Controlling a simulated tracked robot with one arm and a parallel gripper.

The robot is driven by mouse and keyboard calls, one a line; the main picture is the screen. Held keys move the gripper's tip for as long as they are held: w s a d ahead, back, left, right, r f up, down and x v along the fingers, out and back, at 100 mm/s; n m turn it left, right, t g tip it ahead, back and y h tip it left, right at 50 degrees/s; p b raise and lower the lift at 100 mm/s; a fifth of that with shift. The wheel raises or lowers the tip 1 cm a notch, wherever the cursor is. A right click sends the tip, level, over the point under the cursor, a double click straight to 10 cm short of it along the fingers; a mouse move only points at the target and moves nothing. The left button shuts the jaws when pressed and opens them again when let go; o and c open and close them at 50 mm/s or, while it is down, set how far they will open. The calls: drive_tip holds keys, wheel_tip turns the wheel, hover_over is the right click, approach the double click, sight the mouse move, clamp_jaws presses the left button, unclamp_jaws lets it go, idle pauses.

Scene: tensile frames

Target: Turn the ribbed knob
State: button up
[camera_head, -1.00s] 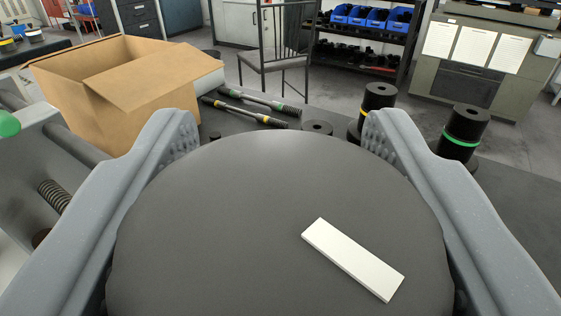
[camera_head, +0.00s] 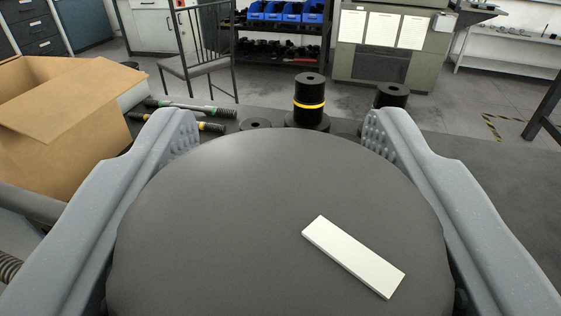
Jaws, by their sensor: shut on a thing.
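The knob (camera_head: 230,220) is a large dark grey round piece that fills the lower middle of the view. A white bar mark (camera_head: 353,257) lies on its face, slanting down to the right. My gripper (camera_head: 280,140) is shut on the knob, with one grey finger on its left side and one on its right. The knob's ribbed side is hidden by its face and the fingers.
An open cardboard box (camera_head: 60,110) stands at the left. Two dark rods (camera_head: 190,108) lie behind the knob. A black cylinder with a yellow band (camera_head: 308,100) and another black cylinder (camera_head: 391,95) stand behind. The dark surface at right is clear.

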drive_tip(key=o, duration=0.9)
drive_tip(key=shift+o, duration=0.2)
drive_tip(key=s+b, duration=0.6)
drive_tip(key=s, duration=0.7)
drive_tip(key=shift+s+a, duration=0.35)
drive_tip(key=shift+a, duration=0.05)
